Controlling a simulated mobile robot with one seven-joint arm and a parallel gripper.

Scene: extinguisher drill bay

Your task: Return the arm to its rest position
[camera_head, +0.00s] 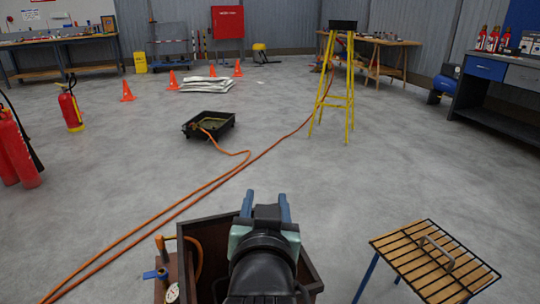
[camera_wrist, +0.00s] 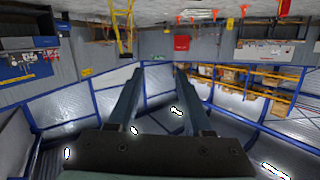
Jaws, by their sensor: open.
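My gripper (camera_head: 266,203) is at the bottom middle of the head view, its two blue fingers spread apart and pointing away from me. Nothing shows between them. The gripper appears over or in front of a dark open-topped box (camera_head: 204,230); how far above it is, I cannot tell. In the wrist view the gripper (camera_wrist: 158,75) shows its two fingers apart with an empty gap. That view looks across the bay with the floor along the top of the picture. My wrist hides part of the box.
An orange hose (camera_head: 200,193) runs across the floor to a yellow stand (camera_head: 335,85). A black tray (camera_head: 208,125) lies ahead. Red extinguishers (camera_head: 70,105) stand at left. The floor between is mostly clear.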

